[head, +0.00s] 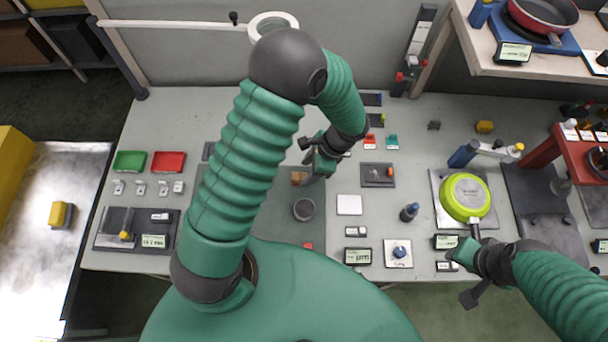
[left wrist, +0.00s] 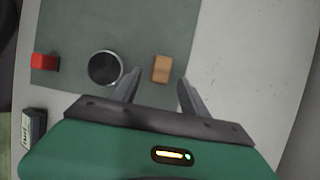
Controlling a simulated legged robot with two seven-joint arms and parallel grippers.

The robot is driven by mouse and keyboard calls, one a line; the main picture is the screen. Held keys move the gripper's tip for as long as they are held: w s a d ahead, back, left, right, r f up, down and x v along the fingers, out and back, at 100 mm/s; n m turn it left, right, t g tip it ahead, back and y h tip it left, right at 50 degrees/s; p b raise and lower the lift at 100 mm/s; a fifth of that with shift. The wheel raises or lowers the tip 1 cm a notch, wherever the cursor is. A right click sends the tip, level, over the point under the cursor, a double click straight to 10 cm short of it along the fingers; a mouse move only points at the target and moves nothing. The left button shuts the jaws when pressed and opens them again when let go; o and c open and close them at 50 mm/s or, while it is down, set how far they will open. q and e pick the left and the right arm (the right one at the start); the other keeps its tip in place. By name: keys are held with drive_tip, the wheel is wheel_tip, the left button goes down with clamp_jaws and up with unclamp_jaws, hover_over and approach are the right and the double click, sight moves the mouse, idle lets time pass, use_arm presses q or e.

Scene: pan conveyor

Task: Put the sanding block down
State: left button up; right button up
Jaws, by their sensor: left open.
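The sanding block (left wrist: 162,69) is a small orange-brown block lying on the dark grey mat (left wrist: 75,22). It also shows in the head view (head: 298,178), just left of my left gripper (head: 312,168). In the left wrist view my left gripper (left wrist: 159,80) is open, its fingers on either side of the block's near end with gaps to both. Nothing is gripped there. My right gripper (head: 474,254) is shut on the handle of a lime-green pan (head: 449,197), whose pale underside faces up. Its fingertips are partly hidden.
A round dark cup (head: 304,209) and a red block (head: 308,245) sit on the mat near the sanding block. A white square (head: 349,205) and a dark blue bottle (head: 409,212) stand to the right. Green (head: 130,161) and red (head: 168,162) trays lie left.

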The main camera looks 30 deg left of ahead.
use_arm(q)
drive_tip(key=d+r, duration=0.4)
drive_tip(key=r, duration=0.4)
drive_tip(key=s+r+n+t+h, duration=0.3)
drive_tip(key=s+n+t, duration=0.2)
drive_tip(key=n, duration=0.6)
drive_tip(key=shift+s+a+r+n+h, duration=0.15)
drive_tip(key=shift+a+r+n+h, duration=0.15)
drive_tip(key=shift+r+h, duration=0.1)
use_arm(e)
drive_tip(key=shift+d, duration=0.25)
use_arm(q)
drive_tip(key=shift+d, duration=0.35)
use_arm(e)
drive_tip(key=shift+d, duration=0.3)
